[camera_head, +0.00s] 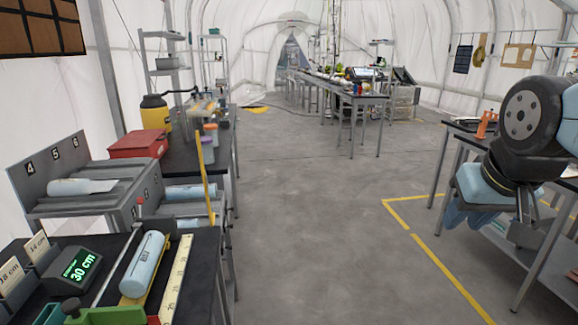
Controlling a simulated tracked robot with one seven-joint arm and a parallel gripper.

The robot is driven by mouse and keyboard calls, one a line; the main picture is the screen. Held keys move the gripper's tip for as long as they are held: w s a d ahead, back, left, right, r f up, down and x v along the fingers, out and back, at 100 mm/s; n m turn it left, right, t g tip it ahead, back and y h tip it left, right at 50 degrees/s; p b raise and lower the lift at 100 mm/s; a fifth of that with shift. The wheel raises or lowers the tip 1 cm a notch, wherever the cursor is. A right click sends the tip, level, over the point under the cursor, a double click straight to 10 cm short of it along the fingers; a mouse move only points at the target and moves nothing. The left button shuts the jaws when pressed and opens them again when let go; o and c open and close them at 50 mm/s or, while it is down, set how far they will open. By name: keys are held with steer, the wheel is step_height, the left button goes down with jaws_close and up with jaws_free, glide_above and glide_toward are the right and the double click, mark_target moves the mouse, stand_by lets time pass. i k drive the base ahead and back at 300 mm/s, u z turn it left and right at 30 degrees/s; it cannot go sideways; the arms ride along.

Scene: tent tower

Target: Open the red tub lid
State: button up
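A red tub (138,144), box-shaped, stands on the dark-topped bench along the left wall, behind a grey sloped rack. Its flat red top looks closed, but the seam of the lid is too small to make out. My arm, with dark joints and light blue links, shows at the right edge, far across the aisle from the tub. I cannot make out any gripper fingers.
A yellow jar with a black lid (155,113) stands behind the tub. A yellow pole (205,165) rises beside the bench. The floor aisle (310,220) is clear.

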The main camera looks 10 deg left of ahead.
mark_target(136, 138)
steer(key=u, duration=0.1)
steer(key=i, duration=2.25)
steer(key=u, duration=0.65)
steer(key=i, duration=1.15)
steer(key=u, duration=0.3)
